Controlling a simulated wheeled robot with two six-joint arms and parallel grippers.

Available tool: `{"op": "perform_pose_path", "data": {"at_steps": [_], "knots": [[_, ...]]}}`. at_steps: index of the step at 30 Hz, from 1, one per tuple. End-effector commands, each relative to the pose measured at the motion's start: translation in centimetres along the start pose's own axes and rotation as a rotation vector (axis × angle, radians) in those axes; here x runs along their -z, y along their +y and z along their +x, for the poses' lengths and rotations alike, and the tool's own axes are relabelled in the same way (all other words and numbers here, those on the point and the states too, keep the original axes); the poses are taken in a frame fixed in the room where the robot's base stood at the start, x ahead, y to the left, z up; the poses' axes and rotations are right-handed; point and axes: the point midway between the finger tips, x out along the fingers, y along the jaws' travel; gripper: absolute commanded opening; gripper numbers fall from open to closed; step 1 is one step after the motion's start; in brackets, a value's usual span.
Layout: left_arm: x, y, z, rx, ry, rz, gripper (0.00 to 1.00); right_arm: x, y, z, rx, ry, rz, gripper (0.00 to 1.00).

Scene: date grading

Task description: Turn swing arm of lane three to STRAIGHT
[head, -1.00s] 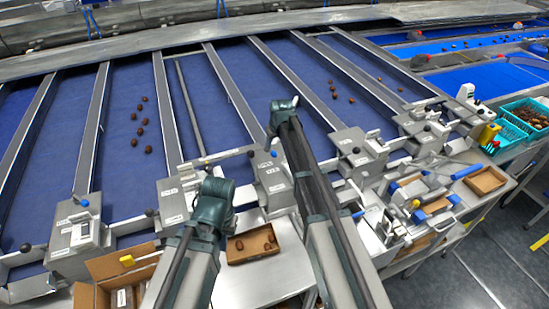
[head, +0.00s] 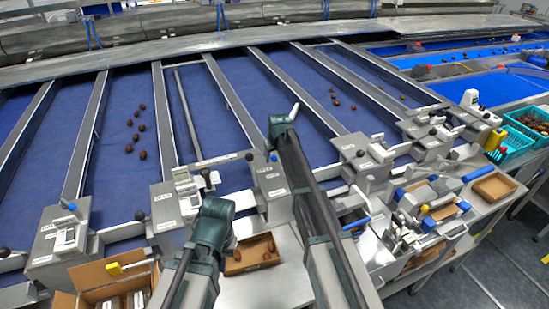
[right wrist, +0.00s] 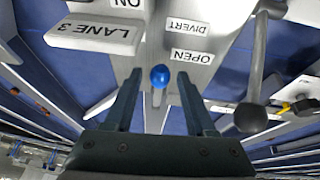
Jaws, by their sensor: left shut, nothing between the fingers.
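The lane three unit shows in the right wrist view by its LANE 3 plate (right wrist: 93,34). Beside it are a DIVERT label (right wrist: 188,26) and an OPEN label (right wrist: 191,57). A blue knob (right wrist: 160,76) lies between the spread fingertips of my right gripper (right wrist: 159,78); I see no contact. A grey lever with a black ball knob (right wrist: 250,117) stands to the right of the fingers; I cannot tell which one is the swing arm. In the head view my right gripper (head: 282,122) is above a grey unit (head: 270,182). My left gripper (head: 214,210) is shut and empty.
A brown tray with dates (head: 229,268) lies just right of my left gripper. An open cardboard box (head: 85,275) is at the lower left. Similar lane units (head: 62,238) stand along the belt edge. Dates (head: 139,120) lie on the blue belt.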

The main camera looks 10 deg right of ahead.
Motion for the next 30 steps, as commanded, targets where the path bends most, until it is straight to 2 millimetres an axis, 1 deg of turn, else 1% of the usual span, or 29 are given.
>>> {"op": "perform_pose_path", "data": {"at_steps": [1,5,6,8,9,30], "knots": [[0.0,0.0,0.0,0.0,0.0,0.0,0.0,0.0,0.0,-0.01,0.0,0.0,0.0,0.45],[0.0,0.0,0.0,0.0,0.0,0.0,0.0,0.0,0.0,0.0,0.0,0.0,0.0,0.21],[0.0,0.0,0.0,0.0,0.0,0.0,0.0,0.0,0.0,0.0,0.0,0.0,0.0,0.14],[0.0,0.0,0.0,0.0,0.0,0.0,0.0,0.0,0.0,0.0,0.0,0.0,0.0,0.03],[0.0,0.0,0.0,0.0,0.0,0.0,0.0,0.0,0.0,0.0,0.0,0.0,0.0,0.0],[0.0,0.0,0.01,0.0,0.0,0.0,0.0,-0.01,-0.02,0.0,0.0,0.0,0.0,0.0]]}}
